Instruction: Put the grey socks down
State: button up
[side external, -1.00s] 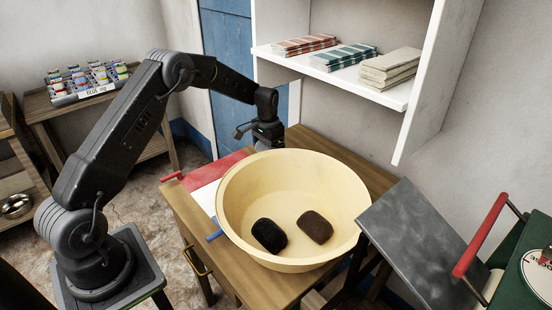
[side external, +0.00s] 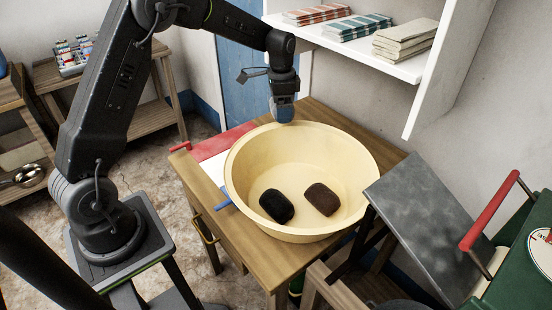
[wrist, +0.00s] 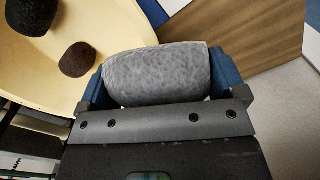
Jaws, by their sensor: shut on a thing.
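The grey socks (wrist: 158,75) are a rolled, speckled grey bundle in the wrist view. My gripper (wrist: 160,88) is shut on them, with a blue finger at each end of the bundle. In the side view my gripper (side external: 284,106) hangs at the far rim of a cream basin (side external: 245,175). The socks block part of the rim in the wrist view, and I cannot tell their exact height above it. A black bundle (side external: 276,205) and a dark brown bundle (side external: 322,199) lie apart on the basin floor.
The basin stands on a wooden table (side external: 240,233) with red and white patches on its left. A white shelf (side external: 350,55) with folded cloths is close behind my gripper. A tilted grey slab (side external: 425,235) stands at the right. The basin floor is clear around the two bundles.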

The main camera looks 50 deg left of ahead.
jog(key=s+d+f+n, duration=0.3)
jog(key=s+d+n, duration=0.2)
jog(key=s+d, duration=0.2)
jog(key=shift+s+d+f+n, duration=0.15)
jog(key=shift+d+f+n, duration=0.15)
jog(key=shift+n, duration=0.1)
jog(key=shift+r, duration=0.1)
notch_tip(320, 180, up, 5)
jog(key=w+a, duration=0.3)
jog(key=a, duration=0.7)
jog(key=w+a, duration=0.2)
jog(key=a, duration=0.9)
jog(key=w+d+f, duration=0.2)
jog(key=f, duration=0.2)
jog(key=w+d+f, duration=0.3)
jog(key=f, duration=0.1)
jog(key=w+d+f, duration=0.2)
jog(key=d+f, duration=0.1)
jog(key=f, duration=0.1)
jog(key=shift+w+d+f, duration=0.1)
jog(key=shift+w+d, duration=0.05)
jog(key=shift+w, duration=0.05)
jog(key=shift+w+d+f, duration=0.3)
jog(key=shift+f, duration=1.9)
